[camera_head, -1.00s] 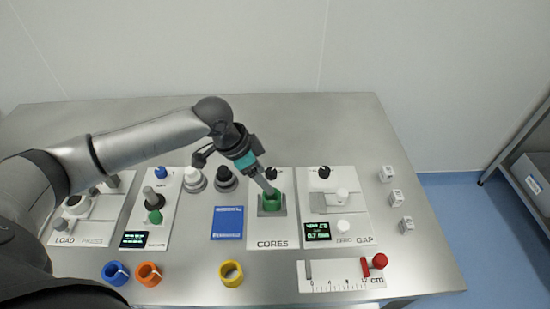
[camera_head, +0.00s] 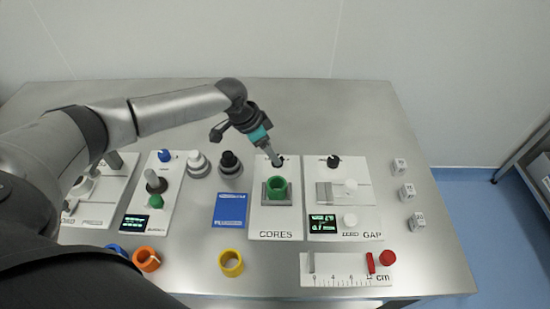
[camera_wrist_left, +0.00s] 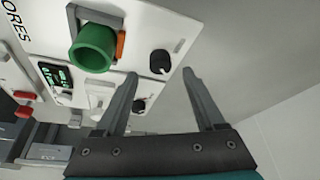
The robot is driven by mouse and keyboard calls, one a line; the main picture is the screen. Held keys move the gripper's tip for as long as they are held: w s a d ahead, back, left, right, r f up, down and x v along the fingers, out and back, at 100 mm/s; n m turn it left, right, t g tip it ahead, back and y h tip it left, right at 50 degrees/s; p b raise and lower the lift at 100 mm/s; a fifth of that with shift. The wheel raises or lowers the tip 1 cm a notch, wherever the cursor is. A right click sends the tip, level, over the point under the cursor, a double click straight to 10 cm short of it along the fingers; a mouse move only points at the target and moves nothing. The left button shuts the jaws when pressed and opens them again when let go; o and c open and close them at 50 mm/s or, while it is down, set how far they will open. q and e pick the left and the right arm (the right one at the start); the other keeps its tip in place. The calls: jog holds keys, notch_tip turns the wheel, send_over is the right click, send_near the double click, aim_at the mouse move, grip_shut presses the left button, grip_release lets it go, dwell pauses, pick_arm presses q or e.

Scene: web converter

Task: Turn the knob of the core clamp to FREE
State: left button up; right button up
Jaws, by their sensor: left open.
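The core clamp is on the white CORES panel (camera_head: 259,222), with a green ring (camera_head: 277,187) seated in its grey holder. Its black knob shows in the left wrist view (camera_wrist_left: 160,62) beside small markings too small to read. In the head view the fingers partly hide the knob at the panel's back edge. My left gripper (camera_head: 277,163) points down at that knob. In the left wrist view the open fingers (camera_wrist_left: 160,75) stand apart, with the knob between and just beyond their tips. They appear not to touch it. My right gripper is not in view.
The GAP panel (camera_head: 372,225) with another black knob (camera_head: 333,161) stands close on the right. Black and white round pieces (camera_head: 230,163) and a blue card (camera_head: 229,210) are on the left. Yellow (camera_head: 231,263) and orange rings (camera_head: 146,259) lie in front. The table's back is clear.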

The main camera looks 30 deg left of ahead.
pick_arm(q)
jog(key=shift+b+x, duration=0.35)
jog(key=shift+x, duration=1.6)
grip_shut()
